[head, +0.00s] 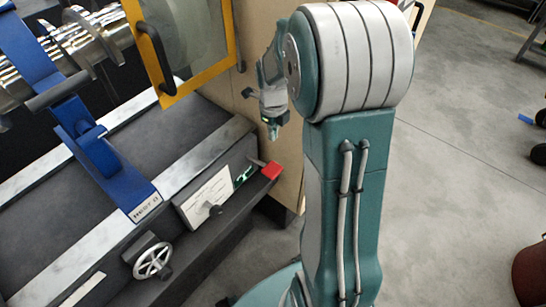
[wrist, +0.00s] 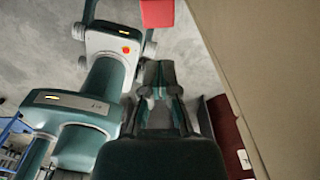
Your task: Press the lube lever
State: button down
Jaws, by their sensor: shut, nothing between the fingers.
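A lever with a red block-shaped end (head: 271,169) sticks out at the right end of the machine's front ledge in the head view. I take it for the lube lever. Its red end also shows at the top edge of the wrist view (wrist: 158,13), partly cut off. My gripper (head: 272,134) is shut and empty, pointing down above the red end in the head view, with a visible gap between them. In the wrist view my gripper (wrist: 158,68) points up toward the red end and appears apart from it. The exact distance is hard to tell.
Left of the lever are a white panel with a black knob (head: 207,200) and a handwheel (head: 152,261). A yellow-framed door (head: 185,88) and blue rest (head: 92,150) stand above the bed. A tan panel (head: 290,100) is close behind my gripper.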

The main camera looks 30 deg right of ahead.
aim_at(275, 169)
notch_tip(275, 169, down, 14)
jog(key=shift+r, duration=0.1)
dwell(0.4)
jog(key=shift+s+d+f+t, duration=0.1)
jog(key=shift+s+f+t, duration=0.25)
jog(key=shift+f+t, duration=0.35)
notch_tip(275, 169, down, 3)
jog(key=shift+s+f, duration=0.15)
jog(key=shift+f, duration=0.05)
jog(key=shift+s+f, duration=0.1)
jog(key=shift+f, duration=0.05)
jog(key=shift+s, duration=0.1)
